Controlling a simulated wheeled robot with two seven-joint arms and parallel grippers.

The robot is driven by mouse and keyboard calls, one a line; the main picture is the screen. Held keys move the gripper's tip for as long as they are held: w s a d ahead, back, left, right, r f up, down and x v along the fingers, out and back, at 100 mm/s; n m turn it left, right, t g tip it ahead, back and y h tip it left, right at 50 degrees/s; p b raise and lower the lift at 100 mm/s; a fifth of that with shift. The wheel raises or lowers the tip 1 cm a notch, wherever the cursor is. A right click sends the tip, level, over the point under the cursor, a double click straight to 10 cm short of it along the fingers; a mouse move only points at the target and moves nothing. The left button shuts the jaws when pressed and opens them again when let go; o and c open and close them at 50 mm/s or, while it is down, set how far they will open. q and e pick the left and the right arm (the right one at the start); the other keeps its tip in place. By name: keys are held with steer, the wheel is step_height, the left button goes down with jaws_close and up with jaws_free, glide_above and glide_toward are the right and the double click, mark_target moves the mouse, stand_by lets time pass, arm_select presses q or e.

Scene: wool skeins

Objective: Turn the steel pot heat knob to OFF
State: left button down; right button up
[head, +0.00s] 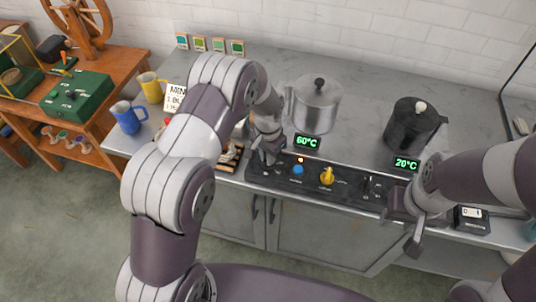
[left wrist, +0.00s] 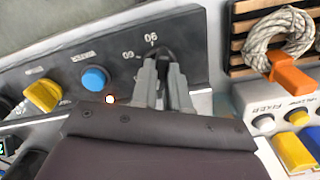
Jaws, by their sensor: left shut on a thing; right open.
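The steel pot (head: 315,108) stands on the counter behind the control panel (head: 345,186), with a 60°C display (head: 307,141) in front of it. My left gripper (head: 266,157) is at the panel's left end. In the left wrist view it (left wrist: 164,80) is shut on a dark knob, mostly hidden between the fingers. Printed numbers, seemingly 90 and 60 upside down, sit beside it. The knob's pointer and OFF mark cannot be made out. A small orange light glows near a blue knob (head: 298,169). My right gripper (head: 412,228) is open and empty at the panel's right end.
A yellow knob (head: 327,176) is right of the blue one. A black pot (head: 409,127) with a 20°C display (head: 406,164) stands at right. A wooden rack with a wool skein (left wrist: 282,36) lies beside the panel. Blue (head: 128,117) and yellow (head: 152,88) jugs stand at left.

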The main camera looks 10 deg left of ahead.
arm_select(q)
steer(key=n, duration=0.4)
steer(key=shift+n, duration=0.4)
stand_by(0.4)
steer(key=c, duration=1.1)
jaws_free()
steer(key=shift+r, duration=0.1)
step_height(320, 180, up, 12)
steer(key=shift+r+b, duration=0.25)
steer(key=shift+b, duration=0.65)
